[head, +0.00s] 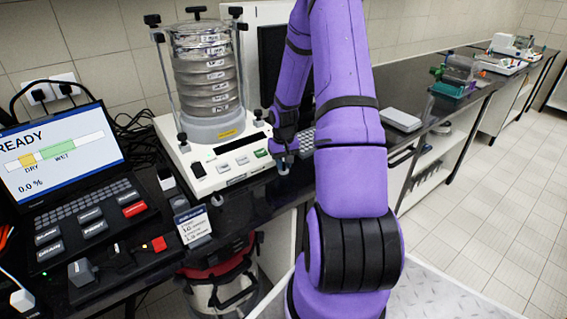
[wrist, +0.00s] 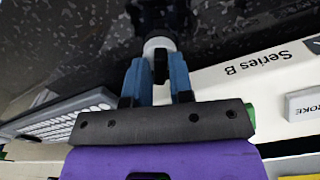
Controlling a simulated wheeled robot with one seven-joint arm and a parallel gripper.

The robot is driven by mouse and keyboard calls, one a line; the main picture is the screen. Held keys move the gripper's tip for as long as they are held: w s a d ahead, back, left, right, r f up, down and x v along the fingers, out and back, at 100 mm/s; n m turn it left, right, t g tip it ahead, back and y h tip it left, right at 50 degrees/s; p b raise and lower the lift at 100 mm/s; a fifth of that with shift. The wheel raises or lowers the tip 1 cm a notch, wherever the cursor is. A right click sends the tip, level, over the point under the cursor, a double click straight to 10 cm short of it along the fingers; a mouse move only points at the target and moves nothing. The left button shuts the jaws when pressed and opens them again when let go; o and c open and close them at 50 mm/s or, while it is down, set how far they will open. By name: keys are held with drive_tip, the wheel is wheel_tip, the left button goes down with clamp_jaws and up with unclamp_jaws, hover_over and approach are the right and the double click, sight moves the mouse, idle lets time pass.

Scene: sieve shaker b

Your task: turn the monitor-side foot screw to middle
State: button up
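The sieve shaker (head: 205,155) stands on the dark bench in the head view, a white base under a stack of clear sieves. The foot screw on its monitor side shows in the wrist view as a white round knob (wrist: 160,44) with a black mark. In the head view its light lower end (head: 283,168) shows just below my gripper (head: 284,150). In the wrist view my gripper's blue fingers (wrist: 158,72) stand one on each side of the screw, with no clear gap visible. They appear shut on it. The exact turn of the screw is hard to read.
A dark monitor (head: 272,60) stands behind my arm. A laptop (head: 60,160) reads "READY" and 0.0 %, with its pointer at the dry end. A keyboard (wrist: 65,122) lies beside the shaker. A small sign (head: 192,224) stands near the bench's front edge.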

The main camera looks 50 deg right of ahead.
clamp_jaws()
drive_tip(key=shift+n, duration=0.4)
drive_tip(key=n, duration=0.3)
drive_tip(key=shift+n, duration=1.7)
drive_tip(key=o, duration=0.5)
unclamp_jaws()
